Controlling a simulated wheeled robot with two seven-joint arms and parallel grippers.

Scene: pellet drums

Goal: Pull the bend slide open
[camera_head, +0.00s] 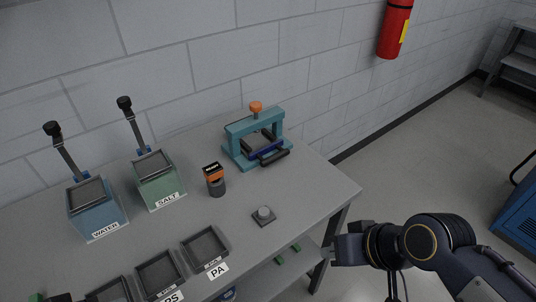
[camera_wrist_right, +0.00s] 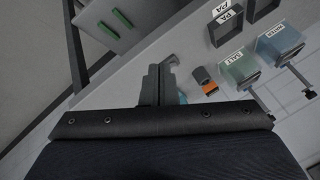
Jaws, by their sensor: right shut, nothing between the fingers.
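The teal bend fixture (camera_head: 256,134) stands at the back right of the table, with an orange knob on top. A dark blue slide (camera_head: 266,148) with a black handle bar (camera_head: 274,157) sits low at its front. My right gripper (camera_head: 337,250) is shut and empty, off the table's right edge and well apart from the fixture. In the right wrist view my gripper (camera_wrist_right: 168,66) hides most of the fixture; only a teal sliver (camera_wrist_right: 182,98) shows. My left gripper is not in view.
On the table (camera_head: 310,200) are the blue WATER box (camera_head: 96,213), the green SALT box (camera_head: 159,184), an orange-and-black stamp-like item (camera_head: 214,181), a small grey knob on a plate (camera_head: 264,215) and labelled trays (camera_head: 206,248). A wall is behind.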

